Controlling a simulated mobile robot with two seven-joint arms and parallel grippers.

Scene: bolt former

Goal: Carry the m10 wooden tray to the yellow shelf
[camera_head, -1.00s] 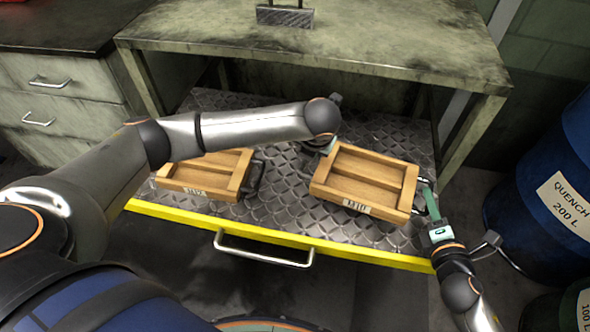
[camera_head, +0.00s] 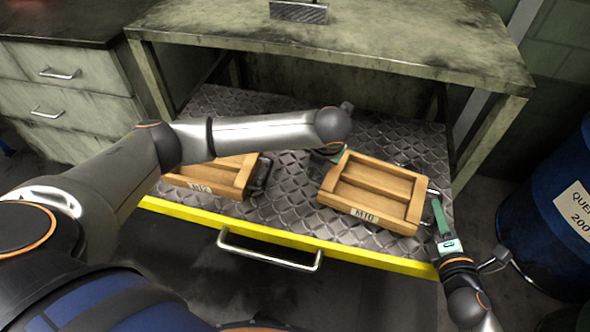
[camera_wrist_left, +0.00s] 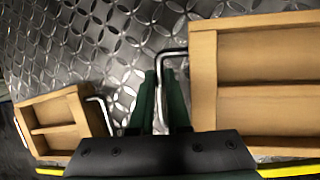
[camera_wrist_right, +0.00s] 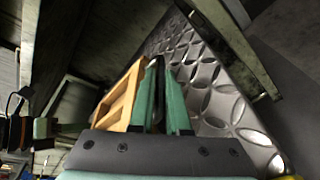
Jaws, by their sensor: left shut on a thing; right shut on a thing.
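The m10 wooden tray (camera_head: 393,207), labelled M10, is at the right of the diamond-plate shelf (camera_head: 285,208) with the yellow front edge. I cannot tell if it rests on the plate or is slightly above it. My left gripper (camera_head: 333,150) is shut on the tray's left handle, partly hidden by my arm in the head view. The left wrist view shows the fingers (camera_wrist_left: 163,95) at the metal handle (camera_wrist_left: 172,54). My right gripper (camera_head: 437,208) is shut on the tray's right handle. In the right wrist view, its fingers (camera_wrist_right: 160,95) stand beside the tray (camera_wrist_right: 120,100).
A second wooden tray (camera_head: 222,176), labelled M12, sits on the shelf to the left, partly behind my left arm. A green worktop (camera_head: 330,42) overhangs the shelf. A silver handle (camera_head: 268,254) projects from the yellow front. A blue drum (camera_head: 555,215) stands at the right.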

